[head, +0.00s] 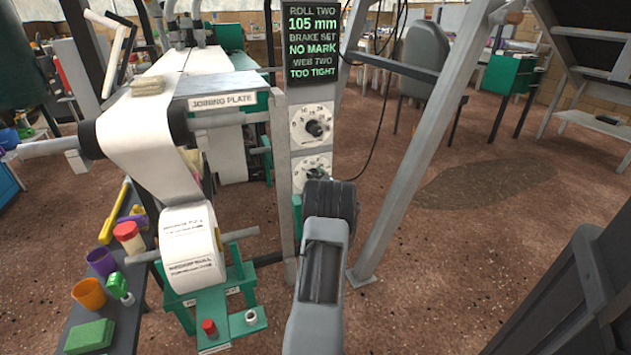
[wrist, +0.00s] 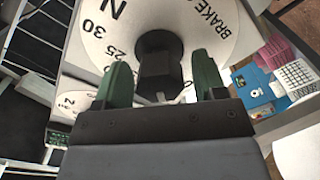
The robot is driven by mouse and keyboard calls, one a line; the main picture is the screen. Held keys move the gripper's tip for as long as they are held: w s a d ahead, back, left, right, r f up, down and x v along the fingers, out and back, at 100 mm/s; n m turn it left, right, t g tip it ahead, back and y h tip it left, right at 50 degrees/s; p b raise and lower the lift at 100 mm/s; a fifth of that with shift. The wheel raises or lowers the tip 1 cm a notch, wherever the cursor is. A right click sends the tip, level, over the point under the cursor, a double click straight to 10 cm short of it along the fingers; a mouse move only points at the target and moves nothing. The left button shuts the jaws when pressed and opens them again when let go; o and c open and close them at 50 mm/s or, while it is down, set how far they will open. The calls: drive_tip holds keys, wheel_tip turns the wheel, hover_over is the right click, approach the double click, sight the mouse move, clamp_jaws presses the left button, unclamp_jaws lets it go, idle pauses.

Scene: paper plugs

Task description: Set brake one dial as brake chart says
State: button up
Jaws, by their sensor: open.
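In the head view two white dials with dark knobs sit on a grey post, an upper dial (head: 301,121) and a lower dial (head: 300,178). My gripper (wrist: 161,82) is at the lower dial, its body partly covering it. In the wrist view a white dial face (wrist: 220,25) fills the top, with 25, 30 and the word BRAKE; the rest of its label is cut off. Its black knob (wrist: 158,58) stands between my two green fingers, which are open, one on each side, with gaps showing. I cannot make out a brake chart.
A screen (head: 314,40) above the dials reads roll two 105 mm, brake set no mark, web two too tight. A paper roll (head: 190,245) hangs left of the post. A slanted grey frame leg (head: 425,130) stands to the right. A cable hangs near the post.

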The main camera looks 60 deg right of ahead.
drive_tip(key=shift+c, duration=0.4)
drive_tip(key=c, duration=0.8)
drive_tip(key=shift+c, duration=0.2)
drive_tip(key=shift+m, duration=0.3)
drive_tip(key=m+p, duration=0.1)
drive_tip(key=m, duration=0.3)
drive_tip(key=shift+d+r+p, duration=0.1)
drive_tip(key=shift+p, duration=0.3)
drive_tip(key=m+p, duration=0.1)
drive_tip(key=m, duration=0.4)
drive_tip(key=shift+m+p, duration=0.3)
drive_tip(key=o, duration=0.9)
